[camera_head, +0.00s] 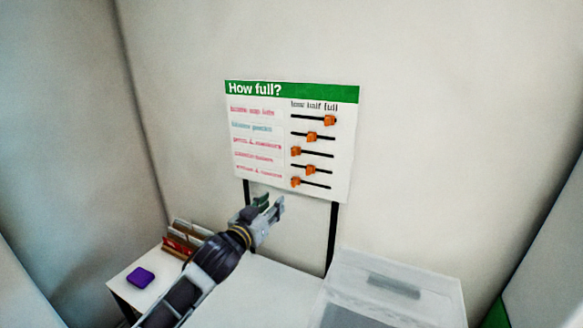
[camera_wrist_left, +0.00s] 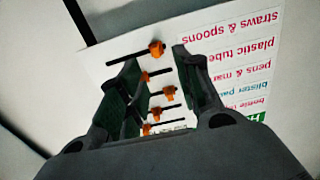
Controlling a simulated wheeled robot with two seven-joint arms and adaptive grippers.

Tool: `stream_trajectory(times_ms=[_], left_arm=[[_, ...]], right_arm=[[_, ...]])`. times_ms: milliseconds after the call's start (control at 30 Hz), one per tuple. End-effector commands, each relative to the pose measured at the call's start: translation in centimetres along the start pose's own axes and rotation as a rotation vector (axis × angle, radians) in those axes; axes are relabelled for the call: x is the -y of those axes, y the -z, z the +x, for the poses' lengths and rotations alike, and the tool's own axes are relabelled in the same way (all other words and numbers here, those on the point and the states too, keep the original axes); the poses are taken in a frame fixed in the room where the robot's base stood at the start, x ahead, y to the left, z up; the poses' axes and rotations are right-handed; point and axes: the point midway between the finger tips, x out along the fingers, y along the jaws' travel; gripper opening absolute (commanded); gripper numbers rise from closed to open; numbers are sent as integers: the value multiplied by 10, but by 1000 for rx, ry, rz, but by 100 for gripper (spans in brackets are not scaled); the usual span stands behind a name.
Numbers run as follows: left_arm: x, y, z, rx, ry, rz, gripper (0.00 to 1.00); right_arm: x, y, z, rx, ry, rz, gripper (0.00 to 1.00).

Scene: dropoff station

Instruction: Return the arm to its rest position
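My left arm comes in from the lower left in the head view. Its gripper (camera_head: 268,205) is held up in front of the lower part of the "How full?" board (camera_head: 262,170). The fingers are apart with nothing between them. In the left wrist view the left gripper (camera_wrist_left: 158,75) is also open and empty, and the board (camera_wrist_left: 225,60) shows upside down beyond it. Several orange sliders on black tracks show between and around the fingers. A gap to the board seems to remain, but I cannot tell how wide. My right gripper is not in view.
A white table (camera_head: 265,290) stands below the board, which is on black posts (camera_head: 331,238). A purple block (camera_head: 140,277) and a rack of red and brown items (camera_head: 184,238) are at the left. A translucent bin (camera_head: 395,290) is at the right.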

Motion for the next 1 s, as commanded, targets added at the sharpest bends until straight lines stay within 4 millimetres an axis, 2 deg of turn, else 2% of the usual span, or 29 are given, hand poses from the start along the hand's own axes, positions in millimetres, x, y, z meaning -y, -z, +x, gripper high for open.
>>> stream_trajectory(times_ms=[167, 467, 767, 1000], left_arm=[[2, -26, -12, 70, 31, -13, 34], [8, -86, -45, 246, 99, -29, 34], [13, -145, -90, 438, 153, -42, 34], [16, -190, -133, 601, 185, -53, 34]], right_arm=[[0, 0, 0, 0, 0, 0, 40], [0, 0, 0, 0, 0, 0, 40], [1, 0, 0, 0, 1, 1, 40], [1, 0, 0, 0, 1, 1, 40]])
